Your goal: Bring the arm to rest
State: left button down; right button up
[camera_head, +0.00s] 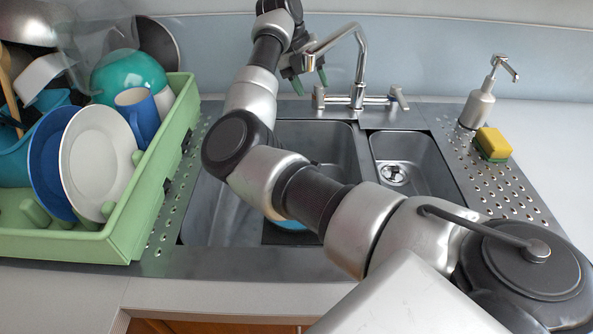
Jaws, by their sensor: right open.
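My right arm reaches in from the lower right and stretches across the sink (340,135). My right gripper (310,80) is at the far end of that arm, near the back edge of the sink, just left of the faucet (360,65). Its two green-tipped fingers are apart and I see nothing between them. The faucet spout passes close to the gripper; I cannot tell whether they touch. My left gripper is not in view.
A green dish rack (150,215) on the left holds a white plate (95,160), a blue plate (45,165), a blue mug (138,115) and bowls. A blue item (290,225) in the sink is mostly hidden by my arm. A soap dispenser (478,105) and sponge (493,144) stand right.

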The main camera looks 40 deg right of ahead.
jog(key=shift+w+a+r, duration=0.15)
jog(key=shift+a+r, duration=0.1)
jog(key=shift+r, duration=0.4)
